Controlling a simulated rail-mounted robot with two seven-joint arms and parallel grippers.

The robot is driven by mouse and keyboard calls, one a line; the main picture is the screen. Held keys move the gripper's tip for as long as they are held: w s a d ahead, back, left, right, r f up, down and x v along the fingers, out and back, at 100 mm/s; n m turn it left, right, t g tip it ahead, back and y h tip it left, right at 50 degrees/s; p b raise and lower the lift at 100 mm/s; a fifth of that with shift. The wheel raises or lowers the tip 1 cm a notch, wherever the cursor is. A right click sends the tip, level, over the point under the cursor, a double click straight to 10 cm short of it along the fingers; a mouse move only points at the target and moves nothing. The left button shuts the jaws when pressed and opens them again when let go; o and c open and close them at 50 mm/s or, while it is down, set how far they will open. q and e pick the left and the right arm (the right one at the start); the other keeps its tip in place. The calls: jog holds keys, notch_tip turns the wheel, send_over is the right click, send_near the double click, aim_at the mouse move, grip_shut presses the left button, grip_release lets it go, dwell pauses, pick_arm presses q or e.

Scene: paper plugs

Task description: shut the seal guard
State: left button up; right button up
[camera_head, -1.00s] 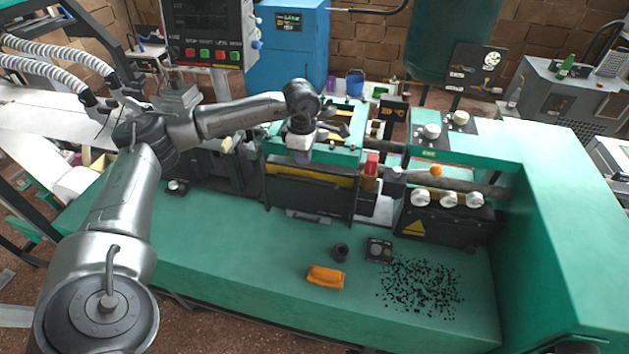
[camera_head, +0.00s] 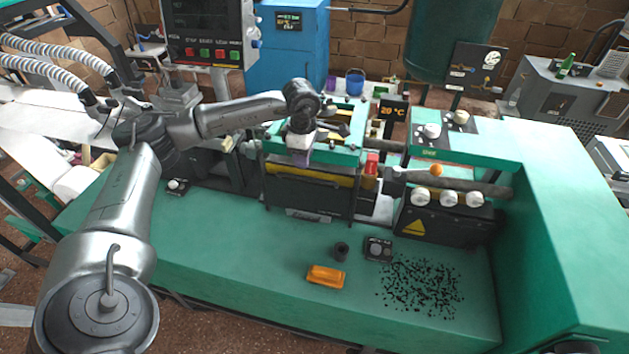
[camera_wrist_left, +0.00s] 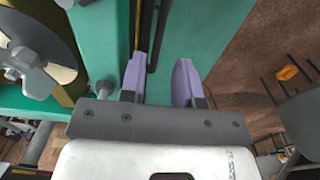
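A black panel with a yellow strip along its top (camera_head: 310,190), which looks to be the seal guard, stands at the front of the green machine block in the head view. My left gripper (camera_head: 301,158) is over its upper edge, pointing down. In the left wrist view the two purple fingers (camera_wrist_left: 160,82) are apart with nothing clamped between them. A thin black and yellow edge (camera_wrist_left: 147,35) runs close to the left finger; I cannot tell if they touch. My right gripper is not in view.
On the green bench lie an orange block (camera_head: 326,276), a small black cup (camera_head: 341,251), a dark square box (camera_head: 378,249) and scattered black bits (camera_head: 422,287). A black box with white knobs (camera_head: 446,220) stands right of the panel. The bench's front left is clear.

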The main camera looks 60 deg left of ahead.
pick_arm(q)
jog(key=shift+r, duration=0.15)
jog(key=shift+r+p, duration=0.75)
jog(key=shift+p, duration=0.1)
notch_tip(320, 180, up, 5)
jog(key=p, duration=0.4)
jog(key=shift+r+p, duration=0.15)
jog(key=shift+p, duration=0.15)
